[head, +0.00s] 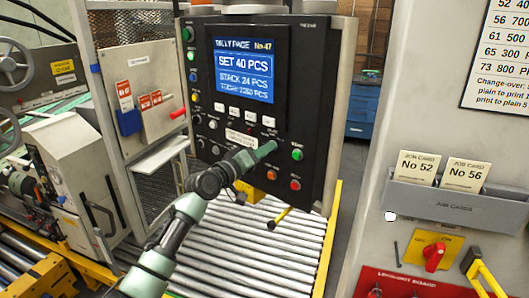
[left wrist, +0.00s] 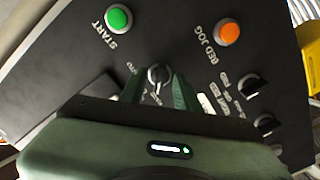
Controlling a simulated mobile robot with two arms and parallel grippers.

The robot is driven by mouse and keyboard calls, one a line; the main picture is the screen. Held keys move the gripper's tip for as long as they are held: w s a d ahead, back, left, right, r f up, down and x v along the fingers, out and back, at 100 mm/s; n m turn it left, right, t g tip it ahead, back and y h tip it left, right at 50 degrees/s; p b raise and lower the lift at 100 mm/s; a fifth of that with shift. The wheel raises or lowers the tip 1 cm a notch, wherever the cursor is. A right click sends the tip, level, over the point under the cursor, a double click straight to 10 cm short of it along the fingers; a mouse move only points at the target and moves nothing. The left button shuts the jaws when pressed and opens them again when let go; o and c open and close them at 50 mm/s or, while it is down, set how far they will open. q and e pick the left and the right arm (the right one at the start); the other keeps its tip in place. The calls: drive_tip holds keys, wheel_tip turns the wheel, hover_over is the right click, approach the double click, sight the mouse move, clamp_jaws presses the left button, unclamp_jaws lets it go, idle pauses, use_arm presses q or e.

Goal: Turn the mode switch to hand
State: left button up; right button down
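The mode switch appears to be the small black knob with a pale pointer mark (left wrist: 158,75) in the left wrist view, on the dark control panel (head: 309,100). Lettering ending in "UTO" shows beside it; the rest of its lettering is hidden or unreadable. My left gripper (left wrist: 157,84) has its two green fingers on either side of the knob, with a slight gap showing. In the head view my left gripper (head: 272,147) reaches the lower part of the panel and hides the knob. My right gripper is not in view.
Two more black knobs (left wrist: 252,86) sit to the right. The lit screen (head: 244,72) is above, the roller conveyor (head: 240,262) below. A card holder (head: 450,203) is at right.

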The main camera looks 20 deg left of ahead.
use_arm(q)
drive_tip(key=b+v, duration=0.1)
drive_tip(key=v, duration=0.6)
drive_tip(key=shift+s+b, duration=0.25)
drive_tip(key=shift+b, duration=0.15)
drive_tip(key=shift+a+f, duration=0.1)
drive_tip(key=shift+f, duration=0.05)
drive_tip(key=s+a+f+g+y, duration=0.1)
drive_tip(key=s+f+g+y, duration=0.15)
drive_tip(key=f, duration=1.15)
drive_tip(key=s+a+f+g+y, duration=0.1)
drive_tip(key=s+f, duration=0.2)
drive_tip(key=f, duration=1)
drive_tip(key=s+a+f+g+y, duration=0.2)
drive_tip(key=f, duration=1.2)
drive_tip(key=s+d+f+m+g, duration=0.15)
drive_tip(key=s+f+g, duration=0.25)
drive_tip(key=s+f, duration=1.4)
drive_tip(key=s+d+f+m+g, duration=0.1)
drive_tip(key=s+f, duration=0.4)
drive_tip(key=s, duration=0.7)
drive_tip(key=s+d+f+m+g+y, duration=0.1)
drive_tip(key=s+f, duration=0.5)
drive_tip(key=s, duration=0.6)
drive_tip(key=s+d+f+m+g+b, duration=0.1)
drive_tip(key=s+d+f+m+g, duration=0.2)
drive_tip(key=s, duration=1)
wheel_tip(320, 180, down, 3)
drive_tip(key=shift+m+g, duration=0.45)
drive_tip(key=shift+g, duration=0.1)
